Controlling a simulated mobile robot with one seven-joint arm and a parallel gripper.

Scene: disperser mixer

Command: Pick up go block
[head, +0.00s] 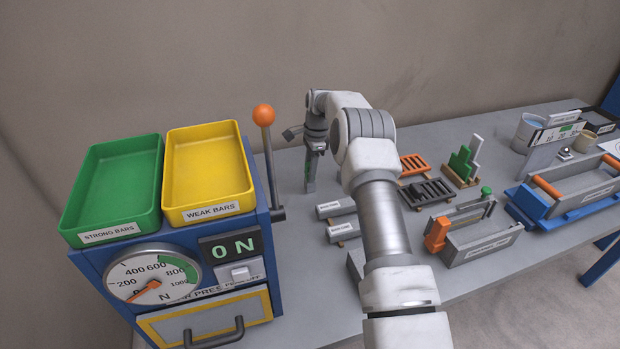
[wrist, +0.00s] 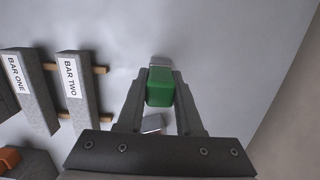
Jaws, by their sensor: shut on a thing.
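A green block (wrist: 160,88), which I take to be the go block, sits between the two fingers of my gripper (wrist: 161,78) in the wrist view. The fingers are shut on it from both sides. In the head view my gripper (head: 310,180) points down over the back of the grey bench, right of the orange-knobbed lever. Only a sliver of green shows between the fingers there. Whether the block touches the bench is hard to tell.
Bar one (wrist: 34,90) and bar two (wrist: 78,90) lie on supports left of my gripper in the wrist view. A blue press (head: 245,250) with green (head: 155,195) and yellow (head: 245,175) trays stands left. Stepped green-and-white blocks (head: 462,160) and fixtures stand right.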

